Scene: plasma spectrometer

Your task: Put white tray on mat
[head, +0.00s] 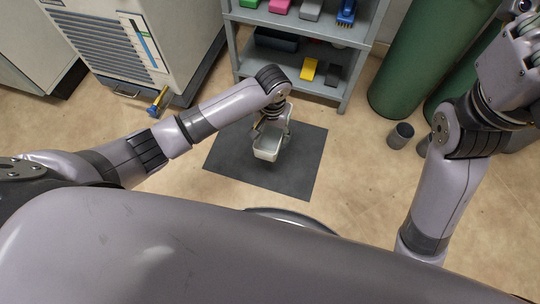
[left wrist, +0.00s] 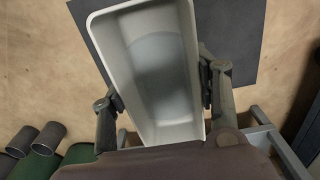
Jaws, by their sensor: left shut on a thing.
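The white tray (head: 266,154) is held by my left gripper (head: 271,128), over the dark mat (head: 302,172) on the floor. In the left wrist view the tray (left wrist: 152,70) is empty, and the fingers of my left gripper (left wrist: 160,100) stand on either side of its end. The mat (left wrist: 243,30) shows behind and below the tray. Whether the tray touches the mat I cannot tell. My right arm reaches up at the right of the head view, and its fingertips are not clearly shown.
A grey shelf (head: 300,88) with small coloured items stands behind the mat. A large cabinet (head: 130,45) is at the left, with a blue and yellow tool (head: 158,100) on the floor. Green cylinders (head: 420,60) and a dark cup (head: 400,135) are at the right.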

